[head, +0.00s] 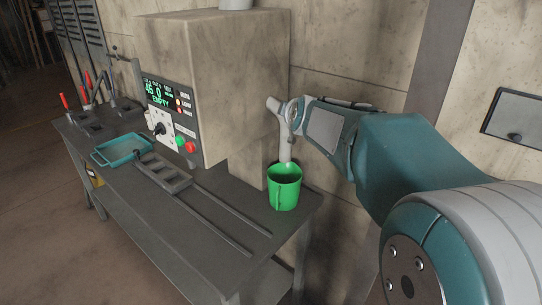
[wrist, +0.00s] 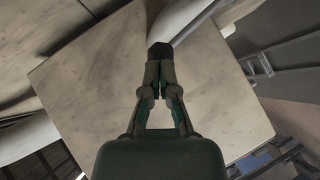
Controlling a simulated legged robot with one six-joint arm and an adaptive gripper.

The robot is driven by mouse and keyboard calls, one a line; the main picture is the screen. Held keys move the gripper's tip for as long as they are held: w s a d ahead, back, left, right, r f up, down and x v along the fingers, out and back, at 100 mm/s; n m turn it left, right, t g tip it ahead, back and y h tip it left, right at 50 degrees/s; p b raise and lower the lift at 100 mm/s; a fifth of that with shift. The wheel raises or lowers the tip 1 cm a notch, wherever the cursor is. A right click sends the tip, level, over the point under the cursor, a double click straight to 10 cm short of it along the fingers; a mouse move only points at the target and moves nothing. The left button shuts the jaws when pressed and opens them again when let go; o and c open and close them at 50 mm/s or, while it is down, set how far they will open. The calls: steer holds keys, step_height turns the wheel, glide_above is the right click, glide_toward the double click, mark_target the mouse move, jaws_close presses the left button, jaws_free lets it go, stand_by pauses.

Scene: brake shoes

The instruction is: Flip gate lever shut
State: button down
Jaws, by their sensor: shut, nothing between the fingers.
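In the wrist view my gripper (wrist: 158,72) is shut and empty, its fingertips close together. A small dark block, perhaps the gate lever's end (wrist: 160,51), shows right at the fingertips; I cannot tell whether they touch. A pale pipe (wrist: 185,18) passes just beyond it. In the head view a pale grey spout (head: 284,135) comes down beside the machine, over a green mug (head: 285,188) on the bench. My arm reaches in from the right to the top of this spout. The lever is not clearly seen there, and my fingers are mostly hidden.
The large beige machine (head: 190,45) stands left of the spout, its panel display (head: 158,93) lit green. A teal tray (head: 122,150) and a dark rack with rails (head: 165,175) lie on the bench (head: 205,238). A wall box (head: 515,118) is at right.

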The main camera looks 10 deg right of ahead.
steer(key=shift+w+d+r+m+g, duration=0.1)
steer(key=shift+w+d+m+g, duration=0.25)
steer(key=shift+d+g, duration=0.2)
steer(key=shift+r, duration=0.15)
steer(key=shift+r, duration=0.7)
